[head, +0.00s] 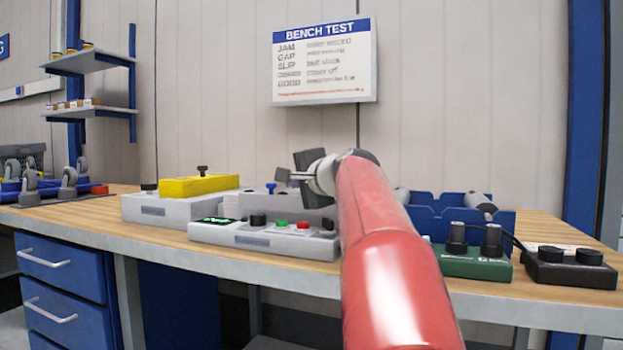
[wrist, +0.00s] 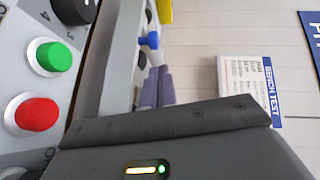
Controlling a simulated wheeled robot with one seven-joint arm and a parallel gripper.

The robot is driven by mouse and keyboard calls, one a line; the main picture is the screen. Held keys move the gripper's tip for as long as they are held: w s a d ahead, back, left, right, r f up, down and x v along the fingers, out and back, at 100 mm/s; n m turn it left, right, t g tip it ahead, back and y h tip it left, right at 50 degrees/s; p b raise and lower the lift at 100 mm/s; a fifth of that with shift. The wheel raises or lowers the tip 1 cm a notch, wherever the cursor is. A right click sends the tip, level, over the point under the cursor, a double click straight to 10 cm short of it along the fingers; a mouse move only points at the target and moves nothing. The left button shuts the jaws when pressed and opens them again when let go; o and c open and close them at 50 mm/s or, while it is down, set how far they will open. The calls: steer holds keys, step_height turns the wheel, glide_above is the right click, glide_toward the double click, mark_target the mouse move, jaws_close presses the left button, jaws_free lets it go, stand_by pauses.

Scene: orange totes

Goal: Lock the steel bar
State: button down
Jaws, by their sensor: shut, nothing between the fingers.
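My gripper (head: 285,175) is beyond the end of my red arm, above the grey bench fixture, and points left. In the wrist view its two grey-purple fingers (wrist: 157,86) are together with nothing between them. A small blue knob (head: 271,187) stands on the fixture just below and left of the fingers. The blue knob also shows in the wrist view (wrist: 149,41), just beyond the fingertips and apart from them. I cannot clearly make out the steel bar; my arm and gripper hide part of the fixture.
A control box (head: 262,238) with green and red buttons is in front. A yellow block (head: 199,185) with a black handle sits on the left. Blue bins (head: 430,213), a green box (head: 472,262) and a black box (head: 570,268) are on the right. A sign (head: 323,62) hangs behind.

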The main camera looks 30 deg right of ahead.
steer(key=shift+w+a+f, duration=0.25)
steer(key=shift+w+a, duration=0.45)
steer(key=shift+a, duration=0.05)
steer(key=w+a+p, duration=0.1)
steer(key=w+a, duration=0.1)
steer(key=w, duration=0.1)
steer(key=shift+a+p, duration=0.2)
steer(key=shift+p, duration=0.15)
